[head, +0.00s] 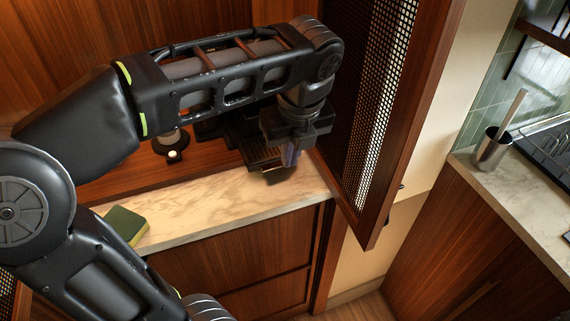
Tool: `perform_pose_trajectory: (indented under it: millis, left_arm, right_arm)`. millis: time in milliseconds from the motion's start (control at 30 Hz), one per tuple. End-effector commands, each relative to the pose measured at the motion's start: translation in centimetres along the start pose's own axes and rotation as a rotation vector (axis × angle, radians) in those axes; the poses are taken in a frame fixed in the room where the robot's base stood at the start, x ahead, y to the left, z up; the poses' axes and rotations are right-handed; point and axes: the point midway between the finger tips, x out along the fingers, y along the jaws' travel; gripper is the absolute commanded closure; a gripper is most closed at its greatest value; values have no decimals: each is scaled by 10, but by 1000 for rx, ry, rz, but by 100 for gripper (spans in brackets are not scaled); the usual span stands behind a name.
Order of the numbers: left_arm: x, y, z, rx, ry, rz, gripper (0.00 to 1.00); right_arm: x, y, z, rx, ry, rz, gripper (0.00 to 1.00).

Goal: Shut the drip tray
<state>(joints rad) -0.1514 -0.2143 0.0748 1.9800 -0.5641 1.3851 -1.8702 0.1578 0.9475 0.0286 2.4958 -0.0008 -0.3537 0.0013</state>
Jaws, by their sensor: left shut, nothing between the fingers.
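A dark coffee machine (236,126) stands in the wooden cabinet niche, mostly hidden behind my left arm. Its drip tray (262,157), dark with a slatted top, sticks out at the machine's base, over the back of the marble counter. My left gripper (290,158) points down right at the tray's front right end, shut and empty. It covers part of the tray, and I cannot tell whether it touches it. My right gripper is not in view.
An open cabinet door with a mesh panel (378,110) stands just right of my left gripper. A green and yellow sponge (125,224) lies on the marble counter (225,208), whose middle is clear. A metal cup with a brush (492,152) stands on the right counter.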

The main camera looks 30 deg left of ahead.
Motion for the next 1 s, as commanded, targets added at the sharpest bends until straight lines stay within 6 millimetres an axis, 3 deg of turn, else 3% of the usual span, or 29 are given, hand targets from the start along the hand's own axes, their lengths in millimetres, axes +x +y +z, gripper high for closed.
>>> perform_pose_trajectory:
  millis: [267,700,1000]
  left_arm:
    - [18,0,-1,-1,3,3,100]
    - [101,1,-1,-1,5,4,100]
    - [109,0,35,-2,2,1,100]
  right_arm:
    - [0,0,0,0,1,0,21]
    - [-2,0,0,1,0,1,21]
    - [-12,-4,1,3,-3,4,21]
